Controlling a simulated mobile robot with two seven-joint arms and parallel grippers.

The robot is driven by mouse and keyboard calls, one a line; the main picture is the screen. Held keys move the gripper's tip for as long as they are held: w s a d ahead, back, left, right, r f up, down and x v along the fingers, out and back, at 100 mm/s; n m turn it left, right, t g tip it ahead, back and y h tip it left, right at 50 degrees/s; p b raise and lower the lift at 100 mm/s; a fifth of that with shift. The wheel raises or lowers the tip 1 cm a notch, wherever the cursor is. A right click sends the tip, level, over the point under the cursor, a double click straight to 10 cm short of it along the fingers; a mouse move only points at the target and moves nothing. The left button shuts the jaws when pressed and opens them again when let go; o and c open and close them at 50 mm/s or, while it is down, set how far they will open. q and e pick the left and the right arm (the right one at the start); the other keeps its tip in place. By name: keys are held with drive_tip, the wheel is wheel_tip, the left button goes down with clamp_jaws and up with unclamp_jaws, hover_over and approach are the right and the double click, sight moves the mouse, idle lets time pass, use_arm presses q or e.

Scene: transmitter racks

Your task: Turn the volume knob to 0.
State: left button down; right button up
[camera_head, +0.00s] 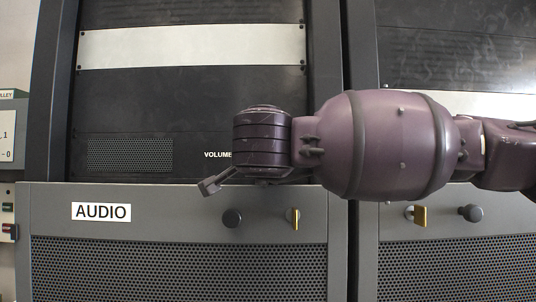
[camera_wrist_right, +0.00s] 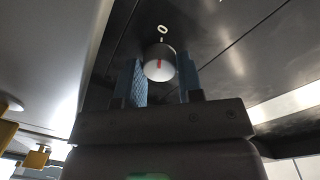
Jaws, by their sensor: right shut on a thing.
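The volume knob (camera_wrist_right: 166,71) shows in the right wrist view as a round, pale grey cap with a red line on its face. A white "0" and a short tick are printed on the dark panel just above it. The red line stands close to upright, roughly in line with the tick. My right gripper (camera_wrist_right: 158,64) has its blue-padded fingers on either side of the knob and is shut on it. In the head view my right arm comes in from the right and its wrist hides the knob, beside the "VOLUME" label (camera_head: 217,154). My left gripper is in neither view.
Below is a grey cabinet door (camera_head: 170,216) with an "AUDIO" label (camera_head: 101,211), a black round knob (camera_head: 231,218) and a yellow latch (camera_head: 293,218). A second rack with a similar latch (camera_head: 417,215) stands to the right. A speaker grille (camera_head: 130,154) is left of the label.

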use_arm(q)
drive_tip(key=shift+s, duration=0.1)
use_arm(e)
drive_tip(key=o, duration=0.9)
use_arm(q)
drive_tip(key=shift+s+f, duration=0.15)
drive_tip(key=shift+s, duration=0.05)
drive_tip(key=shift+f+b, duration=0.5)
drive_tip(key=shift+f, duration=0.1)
use_arm(e)
drive_tip(key=s, duration=1.1)
drive_tip(key=shift+a+r, duration=0.2)
drive_tip(key=shift+r, duration=0.05)
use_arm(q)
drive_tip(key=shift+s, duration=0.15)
